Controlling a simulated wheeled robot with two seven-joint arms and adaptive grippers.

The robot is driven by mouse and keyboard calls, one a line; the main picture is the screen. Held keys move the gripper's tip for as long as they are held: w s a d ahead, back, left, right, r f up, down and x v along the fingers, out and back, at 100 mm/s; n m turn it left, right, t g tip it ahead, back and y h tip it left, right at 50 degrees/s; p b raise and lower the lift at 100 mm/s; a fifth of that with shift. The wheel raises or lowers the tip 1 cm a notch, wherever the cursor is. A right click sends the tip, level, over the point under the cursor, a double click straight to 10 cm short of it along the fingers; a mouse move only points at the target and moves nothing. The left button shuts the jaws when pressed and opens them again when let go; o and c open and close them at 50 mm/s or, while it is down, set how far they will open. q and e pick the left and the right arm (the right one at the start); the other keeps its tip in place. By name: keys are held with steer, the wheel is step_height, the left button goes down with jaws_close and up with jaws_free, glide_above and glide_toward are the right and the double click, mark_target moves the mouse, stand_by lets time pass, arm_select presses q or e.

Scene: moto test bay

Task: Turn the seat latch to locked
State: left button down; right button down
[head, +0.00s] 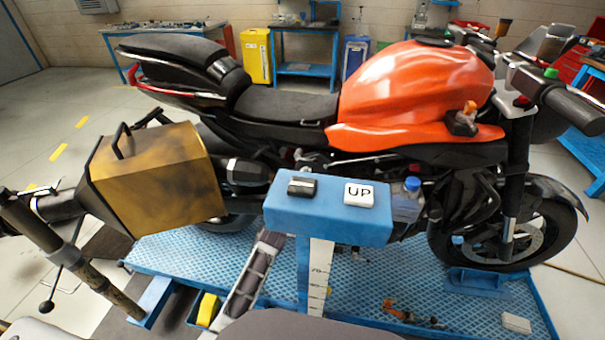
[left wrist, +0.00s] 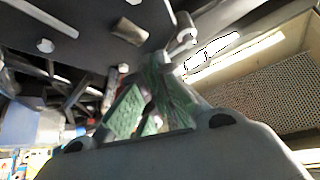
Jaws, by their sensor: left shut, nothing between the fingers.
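The motorcycle's black seat (head: 285,107) sits behind the orange tank. A small light fitting (head: 305,123) shows on the side panel under the seat; it may be the seat latch, but its position is too small to read. My right gripper is not in view.
A tan box (head: 165,180) with a dark handle stands close at the left. A blue control box (head: 330,228) with a white UP button (head: 359,194) stands before the engine. The bike is on a blue lift platform (head: 390,290). A rusty pipe (head: 105,285) is at the lower left.

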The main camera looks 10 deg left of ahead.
arm_select(q)
steer(key=v, duration=1)
steer(key=shift+s, duration=0.35)
steer(key=shift+a+f, duration=0.1)
